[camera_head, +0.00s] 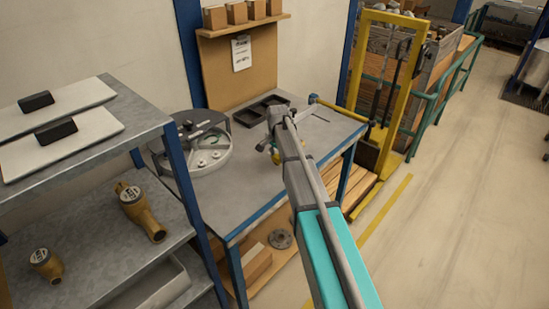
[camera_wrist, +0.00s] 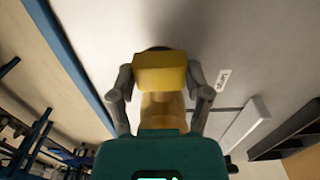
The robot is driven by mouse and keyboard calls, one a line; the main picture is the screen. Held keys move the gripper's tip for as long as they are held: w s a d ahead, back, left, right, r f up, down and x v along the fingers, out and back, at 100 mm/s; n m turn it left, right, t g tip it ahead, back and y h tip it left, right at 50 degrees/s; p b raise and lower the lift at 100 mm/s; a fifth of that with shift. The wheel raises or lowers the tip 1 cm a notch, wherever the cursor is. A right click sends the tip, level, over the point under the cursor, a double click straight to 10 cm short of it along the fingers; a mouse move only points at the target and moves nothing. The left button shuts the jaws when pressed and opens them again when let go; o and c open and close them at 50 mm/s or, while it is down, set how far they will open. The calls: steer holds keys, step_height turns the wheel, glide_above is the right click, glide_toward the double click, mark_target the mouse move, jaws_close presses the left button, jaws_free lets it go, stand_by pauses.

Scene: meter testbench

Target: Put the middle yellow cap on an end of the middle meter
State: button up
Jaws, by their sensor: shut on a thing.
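My gripper (camera_wrist: 160,80) is shut on a yellow cap (camera_wrist: 160,73) in the wrist view, one finger on each side. A paler yellow round part shows below the cap, nearer the palm; I cannot tell if it is the same piece. In the head view my gripper (camera_head: 270,147) is over the bench, partly hidden by my arm, with a little yellow showing there.
The bench (camera_head: 232,190) carries a round grey fixture (camera_head: 204,158) at its left and a black tray (camera_head: 255,116) at its back. A yellow-ended bar (camera_head: 340,110) lies at the back right. A blue post (camera_head: 185,180) stands between shelf and bench.

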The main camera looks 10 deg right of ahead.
steer(key=o, duration=0.9)
steer(key=shift+r, duration=0.2)
steer(key=shift+r+p, duration=3.35)
steer(key=shift+p, duration=0.15)
steer(key=s+n, duration=0.3)
steer(key=s, duration=0.6)
steer(key=s+n, duration=0.4)
steer(key=s, duration=0.6)
steer(key=s+a+n, duration=0.1)
steer(key=s+n, duration=0.2)
steer(key=s, duration=0.7)
steer(key=shift+a+n, duration=0.1)
steer(key=shift+n, duration=0.2)
